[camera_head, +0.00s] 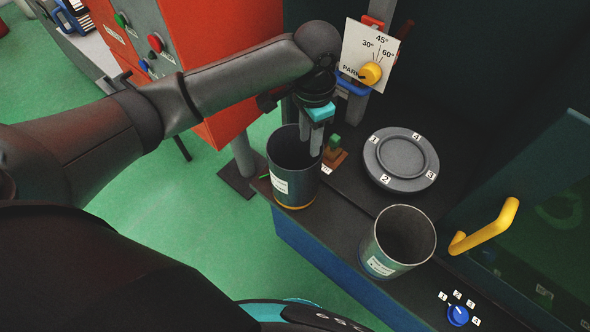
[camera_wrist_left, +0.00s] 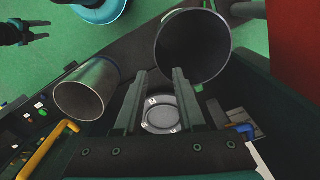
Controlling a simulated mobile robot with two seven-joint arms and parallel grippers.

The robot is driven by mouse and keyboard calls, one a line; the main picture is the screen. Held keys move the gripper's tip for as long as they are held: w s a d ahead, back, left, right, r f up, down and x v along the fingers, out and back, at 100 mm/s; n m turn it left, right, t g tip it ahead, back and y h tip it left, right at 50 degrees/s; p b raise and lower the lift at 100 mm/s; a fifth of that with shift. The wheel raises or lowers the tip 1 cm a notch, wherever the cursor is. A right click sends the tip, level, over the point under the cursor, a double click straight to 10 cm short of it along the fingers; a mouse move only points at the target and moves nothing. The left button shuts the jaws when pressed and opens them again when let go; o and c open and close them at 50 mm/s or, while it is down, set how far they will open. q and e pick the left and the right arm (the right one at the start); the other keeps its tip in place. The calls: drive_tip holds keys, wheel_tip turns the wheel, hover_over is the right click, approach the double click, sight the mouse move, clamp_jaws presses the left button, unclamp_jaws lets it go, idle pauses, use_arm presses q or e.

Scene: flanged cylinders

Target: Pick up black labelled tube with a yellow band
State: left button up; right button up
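The black tube (camera_head: 291,167) has a white label and a yellow band near its base. It stands upright at the left end of the dark bench, open end up. My left gripper (camera_head: 310,130) points down at its far right rim, fingers apart. In the left wrist view the tube (camera_wrist_left: 191,48) lies beyond the left fingers (camera_wrist_left: 160,75), and one fingertip is close to its rim. My right gripper (camera_wrist_left: 44,30) shows small at the upper left of that view, fingers apart and empty.
A grey labelled tube (camera_head: 401,241) stands to the right. A round numbered plate (camera_head: 400,158) lies behind it. A card with a yellow knob (camera_head: 370,73), a small green switch (camera_head: 334,145), a yellow handle (camera_head: 484,227) and a blue dial (camera_head: 458,315) are nearby. A red cabinet (camera_head: 235,50) stands at the back left.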

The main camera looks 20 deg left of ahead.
sight(294, 174)
use_arm(q)
wheel_tip(294, 174, down, 14)
drive_tip(key=b, duration=0.1)
drive_tip(key=shift+s+d+r, duration=0.2)
drive_tip(key=shift+s+d, duration=0.05)
drive_tip(key=shift+s, duration=0.15)
drive_tip(key=shift+c, duration=0.3)
clamp_jaws()
idle(0.9)
drive_tip(key=shift+w+r, duration=0.1)
drive_tip(key=shift+w, duration=0.05)
